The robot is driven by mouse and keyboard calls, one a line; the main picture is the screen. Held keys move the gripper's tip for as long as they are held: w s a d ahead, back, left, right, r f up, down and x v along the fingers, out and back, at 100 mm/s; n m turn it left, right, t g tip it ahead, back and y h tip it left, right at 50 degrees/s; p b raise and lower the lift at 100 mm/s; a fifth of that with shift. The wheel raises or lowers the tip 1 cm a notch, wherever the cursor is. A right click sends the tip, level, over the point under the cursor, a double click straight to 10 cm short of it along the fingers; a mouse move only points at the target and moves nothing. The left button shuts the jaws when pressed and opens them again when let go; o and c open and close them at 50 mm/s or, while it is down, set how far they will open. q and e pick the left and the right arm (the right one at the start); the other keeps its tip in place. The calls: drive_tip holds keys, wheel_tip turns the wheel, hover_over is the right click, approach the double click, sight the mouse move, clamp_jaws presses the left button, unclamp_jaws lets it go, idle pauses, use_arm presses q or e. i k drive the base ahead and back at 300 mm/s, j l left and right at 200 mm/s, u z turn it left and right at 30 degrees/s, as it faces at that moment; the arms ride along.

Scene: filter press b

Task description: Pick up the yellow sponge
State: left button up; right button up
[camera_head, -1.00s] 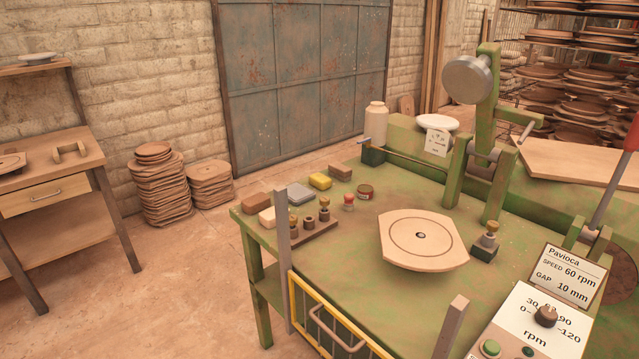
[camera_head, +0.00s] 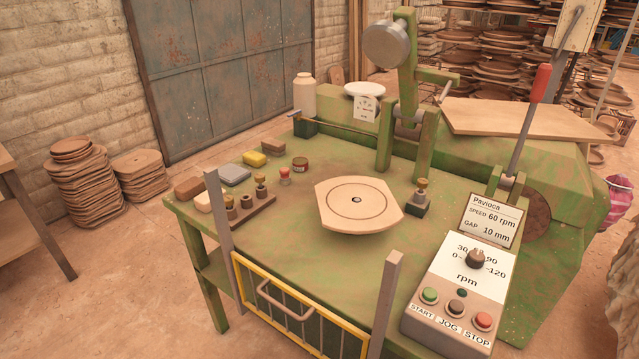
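The yellow sponge (camera_head: 254,159) is a small block lying on the far left part of the green machine table (camera_head: 290,250). It sits between a grey block (camera_head: 235,175) and a brown block (camera_head: 273,146), close to the table's back left edge. Nothing covers it from this view. Neither of my grippers shows in the head view.
A yellow-framed guard (camera_head: 300,312) with grey posts stands at the table's front. A wooden holder (camera_head: 250,211), a red-capped jar (camera_head: 285,176) and a dark jar (camera_head: 300,164) stand near the sponge. A control box (camera_head: 460,300) is front right.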

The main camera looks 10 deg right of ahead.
sight(254, 158)
drive_tip(key=i+j, duration=0.25)
drive_tip(key=i+j+z, duration=0.1)
drive_tip(key=i+j, duration=0.15)
drive_tip(key=j, duration=0.25)
drive_tip(key=i+j, duration=0.25)
drive_tip(key=j, duration=0.15)
drive_tip(key=i+j+z, duration=0.1)
drive_tip(key=i+j, duration=0.15)
drive_tip(key=j, duration=0.15)
